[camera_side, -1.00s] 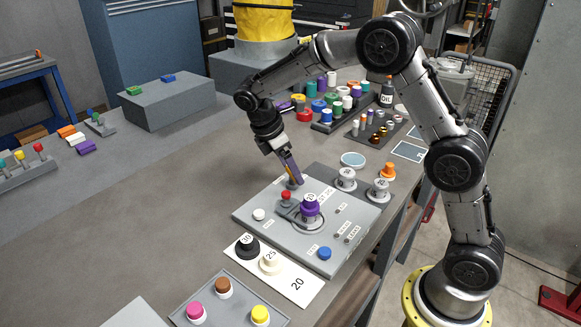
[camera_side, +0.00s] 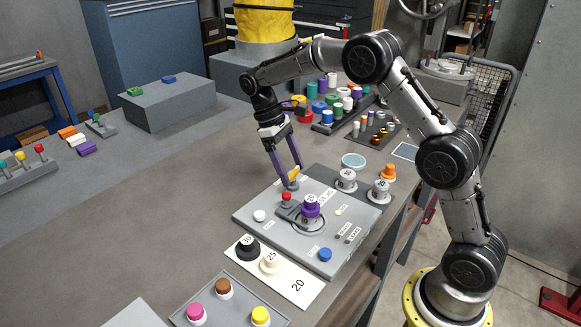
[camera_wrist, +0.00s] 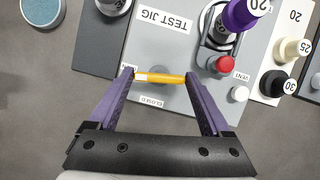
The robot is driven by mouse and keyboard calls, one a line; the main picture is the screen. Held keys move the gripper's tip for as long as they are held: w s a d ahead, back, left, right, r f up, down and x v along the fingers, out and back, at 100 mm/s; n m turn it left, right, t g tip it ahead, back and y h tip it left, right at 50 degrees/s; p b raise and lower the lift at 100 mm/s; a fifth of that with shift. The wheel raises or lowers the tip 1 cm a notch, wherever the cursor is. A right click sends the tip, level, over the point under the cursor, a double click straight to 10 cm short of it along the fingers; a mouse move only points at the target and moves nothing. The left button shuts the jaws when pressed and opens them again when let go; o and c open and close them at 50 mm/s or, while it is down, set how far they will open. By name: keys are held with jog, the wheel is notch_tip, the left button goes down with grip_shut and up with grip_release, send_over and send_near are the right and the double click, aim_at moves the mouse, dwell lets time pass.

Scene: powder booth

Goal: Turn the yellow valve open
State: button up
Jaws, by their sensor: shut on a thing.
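The yellow valve (camera_wrist: 165,77) shows in the wrist view as a bar-shaped handle on the grey test jig panel (camera_wrist: 165,48). The bar lies about parallel to the TEST JIG lettering. My gripper (camera_wrist: 159,76) is shut on it, with one purple finger at each end of the bar. A CLOSED label shows just below the bar. In the side view my gripper (camera_side: 292,182) reaches down to the far left corner of the panel, and a bit of the yellow valve (camera_side: 293,186) shows between the fingertips. The valve's stem is hidden.
Weights on a white card (camera_side: 275,280) lie in front.

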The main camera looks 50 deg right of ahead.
jog(key=shift+r+m+y, duration=0.1)
jog(key=shift+m+y, duration=0.3)
jog(key=shift+m, duration=0.7)
jog(key=o, duration=1.2)
jog(key=shift+c, duration=0.2)
jog(key=v, duration=1.2)
